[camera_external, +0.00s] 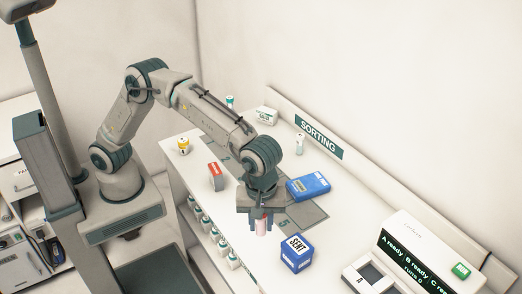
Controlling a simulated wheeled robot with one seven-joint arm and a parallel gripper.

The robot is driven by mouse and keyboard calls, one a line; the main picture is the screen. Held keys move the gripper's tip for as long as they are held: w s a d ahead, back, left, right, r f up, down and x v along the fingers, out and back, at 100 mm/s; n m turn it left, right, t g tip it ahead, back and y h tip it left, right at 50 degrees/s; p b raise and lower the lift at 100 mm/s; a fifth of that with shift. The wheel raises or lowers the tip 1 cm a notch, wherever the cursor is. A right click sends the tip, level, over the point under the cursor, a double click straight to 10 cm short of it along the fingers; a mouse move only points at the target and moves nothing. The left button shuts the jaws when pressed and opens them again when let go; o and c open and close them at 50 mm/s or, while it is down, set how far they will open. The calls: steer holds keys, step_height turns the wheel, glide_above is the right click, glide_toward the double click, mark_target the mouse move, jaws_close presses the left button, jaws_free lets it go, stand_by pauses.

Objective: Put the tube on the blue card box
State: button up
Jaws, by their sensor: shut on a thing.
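My gripper (262,228) points down over the near part of the white counter and is shut on a small pinkish-white tube (261,224). The tube is upright, with its upper part hidden by the fingers. A blue box marked SENT (297,254) stands to the right and nearer the camera, apart from the gripper. A flat blue item with a pale label (308,188) lies behind and to the right of the gripper. I cannot tell for certain which of the two is the card box.
The white counter (278,278) holds a red box (216,176), a yellow-topped jar (184,146), a white carton (266,116) and a white bottle (300,143). A display machine (428,252) and a small device (371,278) stand at right. Several bottles fill the shelf below.

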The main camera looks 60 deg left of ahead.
steer(key=w+f+p, duration=0.1)
steer(key=w+f, duration=0.1)
steer(key=w, duration=0.1)
steer(key=w+a+f+p, duration=0.1)
steer(key=w+f, duration=0.1)
steer(key=w, duration=0.2)
steer(key=w+f+p, duration=0.1)
steer(key=w+f, duration=0.1)
steer(key=w, duration=0.2)
steer(key=shift+w+a+f, duration=0.15)
steer(key=shift+a+f, duration=0.1)
steer(key=shift+f, duration=0.1)
step_height(320, 180, down, 4)
steer(key=shift+r+p, duration=0.1)
steer(key=shift+p, duration=0.95)
steer(key=shift+f, duration=0.2)
steer(key=shift+f, duration=0.1)
steer(key=shift+f+b, duration=0.15)
steer(key=shift+b, duration=0.2)
steer(key=o, duration=1)
steer(key=shift+c, duration=0.2)
steer(key=shift+r, duration=0.25)
